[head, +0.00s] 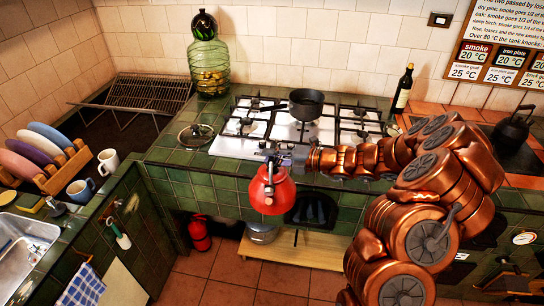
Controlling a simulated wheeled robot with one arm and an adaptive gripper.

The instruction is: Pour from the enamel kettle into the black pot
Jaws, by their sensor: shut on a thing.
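The red enamel kettle (272,193) hangs from my gripper (271,157) in the middle of the head view, in front of the green tiled counter's front edge. My gripper is shut on the kettle's top handle. The kettle looks roughly upright; its spout is hard to make out. The black pot (306,105) stands on the back part of the white gas hob (231,144), its handle pointing left. The pot is behind and a little right of the kettle, apart from it. The inside of the kettle is hidden.
A glass lid (196,134) lies left of the hob. A dark bottle (402,90) stands right of it, and a green glass jar (208,62) behind. A black kettle (513,127) sits at far right. Mugs (108,161) and a plate rack (64,168) are left.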

